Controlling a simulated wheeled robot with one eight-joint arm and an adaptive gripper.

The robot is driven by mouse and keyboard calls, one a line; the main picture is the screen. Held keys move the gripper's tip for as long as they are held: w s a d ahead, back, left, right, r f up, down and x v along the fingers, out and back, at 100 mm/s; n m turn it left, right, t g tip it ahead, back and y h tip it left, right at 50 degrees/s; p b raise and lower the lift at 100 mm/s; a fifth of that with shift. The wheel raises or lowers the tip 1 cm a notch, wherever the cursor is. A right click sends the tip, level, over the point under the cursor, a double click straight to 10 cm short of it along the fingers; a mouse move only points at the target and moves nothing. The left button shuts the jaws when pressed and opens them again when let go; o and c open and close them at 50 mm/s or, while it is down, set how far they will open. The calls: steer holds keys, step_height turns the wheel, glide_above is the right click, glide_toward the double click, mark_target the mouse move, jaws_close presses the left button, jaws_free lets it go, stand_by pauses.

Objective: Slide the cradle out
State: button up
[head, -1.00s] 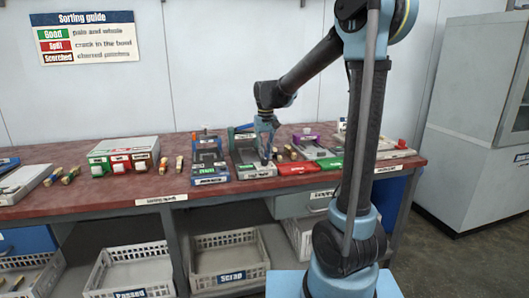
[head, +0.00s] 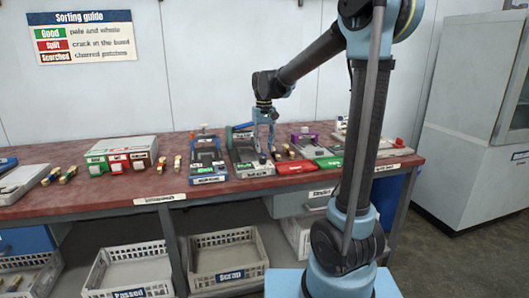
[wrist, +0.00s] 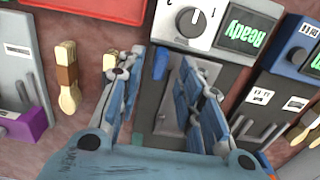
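My gripper (head: 265,148) hangs fingers-down over the front part of the middle press (head: 243,152) on the bench. In the wrist view my gripper (wrist: 158,62) is open, with its two blue-grey fingers apart. Between and below them lies the dark bed of the press, with a grey flat piece (wrist: 176,92), perhaps the cradle, and a small blue tab (wrist: 160,63). The press's front panel (wrist: 208,24) has a dial and a green "Ready" display. Nothing is seen held. The fingers hide part of the bed, and contact cannot be told.
A blue-trimmed press (head: 207,158) stands to the left and a purple-topped one (head: 312,148) to the right. Crates stand below.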

step_height(320, 180, up, 9)
stand_by(0.4)
steer(key=s+d+f+m+t, duration=0.1)
steer(key=s+d+f, duration=0.5)
steer(key=s+d, duration=0.4)
steer(key=s+d+f+m+t, duration=0.1)
steer(key=s+d+f, duration=0.65)
steer(key=s, duration=0.45)
steer(key=s+d+f+m, duration=0.1)
steer(key=s+d+f, duration=0.2)
steer(key=s+f, duration=0.4)
steer(key=shift+d+f, duration=0.15)
steer(key=shift+f, duration=0.65)
